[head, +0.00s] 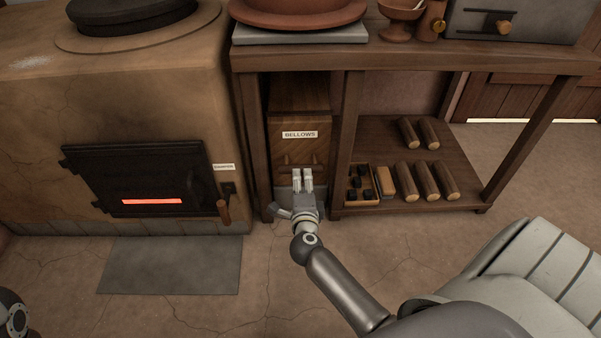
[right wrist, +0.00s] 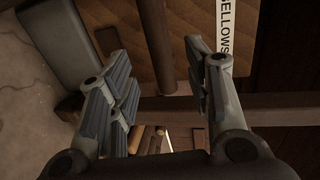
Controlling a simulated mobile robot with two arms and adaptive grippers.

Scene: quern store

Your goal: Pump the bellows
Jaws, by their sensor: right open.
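The bellows (head: 300,115) is a wooden box with a white "BELLOWS" label, set under the left part of the workbench. A brown bar, seemingly its handle (head: 287,160), crosses its front below the label. My right gripper (head: 303,175) is in front of the bellows' lower front, partly hiding the bar. In the right wrist view the right gripper (right wrist: 160,75) is open, and the brown bar (right wrist: 154,40) shows between its fingers; I cannot tell how deep it sits. The bellows' wooden front (right wrist: 195,18) lies beyond. My left gripper is not in view.
A clay furnace (head: 190,75) with a black door (head: 140,175) and glowing slot stands to the left. The bench's posts (head: 348,130) flank the bellows closely. The lower shelf (head: 455,160) at right holds logs and a box of dark lumps (head: 361,198). The floor in front is clear.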

